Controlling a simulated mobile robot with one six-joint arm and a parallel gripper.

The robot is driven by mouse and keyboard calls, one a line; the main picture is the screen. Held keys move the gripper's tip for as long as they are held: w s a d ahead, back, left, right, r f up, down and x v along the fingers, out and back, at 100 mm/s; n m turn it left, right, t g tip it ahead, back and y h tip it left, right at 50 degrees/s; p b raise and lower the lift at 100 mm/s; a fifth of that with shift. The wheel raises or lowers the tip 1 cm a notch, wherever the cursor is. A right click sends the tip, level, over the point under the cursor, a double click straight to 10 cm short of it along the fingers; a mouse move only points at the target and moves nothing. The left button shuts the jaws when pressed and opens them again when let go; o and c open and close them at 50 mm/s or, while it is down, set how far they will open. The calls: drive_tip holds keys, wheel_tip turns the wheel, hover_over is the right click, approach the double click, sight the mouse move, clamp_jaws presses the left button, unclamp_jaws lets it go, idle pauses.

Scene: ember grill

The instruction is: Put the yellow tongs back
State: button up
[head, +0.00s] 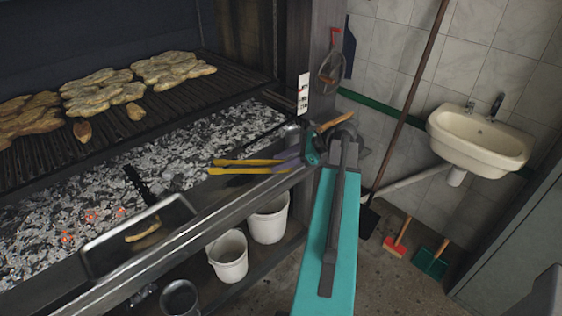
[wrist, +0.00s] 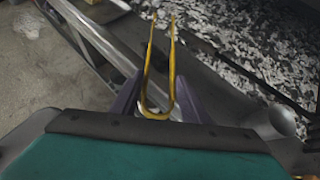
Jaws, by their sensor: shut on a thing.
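The yellow tongs (head: 240,163) are held out to the left over the front edge of the coal bed in the head view. In the wrist view, the yellow tongs (wrist: 172,65) show as a U shape, with the two arms pointing away from me. My gripper (head: 288,162) has purple fingers and is shut on the bent end of the tongs. The purple fingers also show in the wrist view (wrist: 157,100), one on each side of the bend. Where the tongs belong cannot be told from these frames.
The grill grate (head: 200,92) carries several pieces of meat. Below it lies a bed of ash and coals (head: 100,190). A metal tray (head: 110,250) rests at the front edge. White buckets (head: 229,258) stand underneath. A sink (head: 478,140) and a long pole (head: 412,85) are at right.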

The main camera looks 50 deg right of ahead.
drive_tip(key=shift+f+b, duration=2.15)
drive_tip(key=shift+f, duration=1.35)
drive_tip(key=shift+c, duration=0.2)
drive_tip(key=o, duration=1)
drive_tip(key=b, duration=0.2)
approach(281, 172)
drive_tip(key=d, duration=0.1)
drive_tip(key=d+f, duration=0.2)
drive_tip(key=shift+s+d, duration=0.35)
drive_tip(key=shift+s, duration=0.05)
